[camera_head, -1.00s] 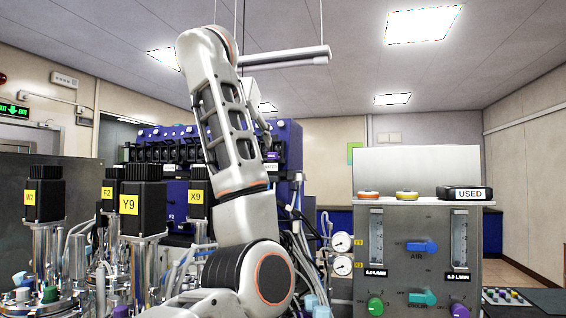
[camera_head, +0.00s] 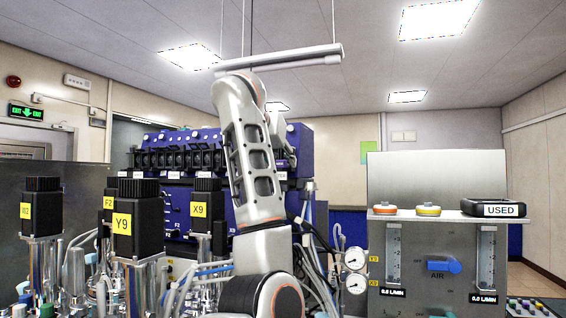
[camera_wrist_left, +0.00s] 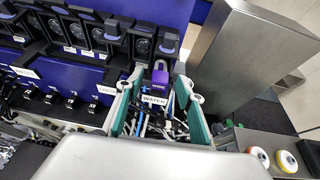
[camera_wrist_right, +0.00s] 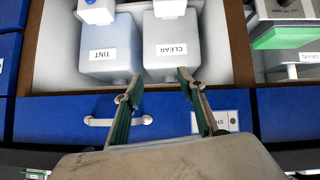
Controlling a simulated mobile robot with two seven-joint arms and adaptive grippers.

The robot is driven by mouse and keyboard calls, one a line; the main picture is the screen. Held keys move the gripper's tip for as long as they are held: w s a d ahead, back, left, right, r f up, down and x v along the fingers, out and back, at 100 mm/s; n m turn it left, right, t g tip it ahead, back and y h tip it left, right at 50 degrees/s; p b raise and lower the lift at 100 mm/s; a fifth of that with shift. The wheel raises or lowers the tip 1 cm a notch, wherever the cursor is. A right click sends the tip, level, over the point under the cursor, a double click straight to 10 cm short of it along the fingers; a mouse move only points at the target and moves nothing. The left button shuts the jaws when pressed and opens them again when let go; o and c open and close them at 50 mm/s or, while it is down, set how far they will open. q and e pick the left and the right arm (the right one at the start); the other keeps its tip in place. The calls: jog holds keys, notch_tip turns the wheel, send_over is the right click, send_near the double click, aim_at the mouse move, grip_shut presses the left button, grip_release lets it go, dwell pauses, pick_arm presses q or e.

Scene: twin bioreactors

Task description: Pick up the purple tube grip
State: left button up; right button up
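In the left wrist view a small purple block (camera_wrist_left: 160,75) with a pale label and a loop-like top stands at the rear, in front of the dark blue unit. I take it for the purple tube grip. My left gripper (camera_wrist_left: 160,92) is open, its green-padded fingers on either side of the block's line of sight; I see no contact. A WATER label and tangled tubes lie between the fingers. In the head view my left arm hides its gripper and the grip. My right gripper (camera_wrist_right: 160,77) is open and empty above a blue drawer front.
Tubes and pressure gauges (camera_head: 355,260) crowd the arm's right. The grey flow panel (camera_head: 437,270) stands further right, a USED box (camera_head: 497,207) on its shelf. Black motors (camera_head: 137,215) fill the left.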

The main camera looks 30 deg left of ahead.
pick_arm(q)
jog(key=shift+w, duration=0.1)
grip_shut()
jog(key=shift+r, duration=0.1)
dwell(0.3)
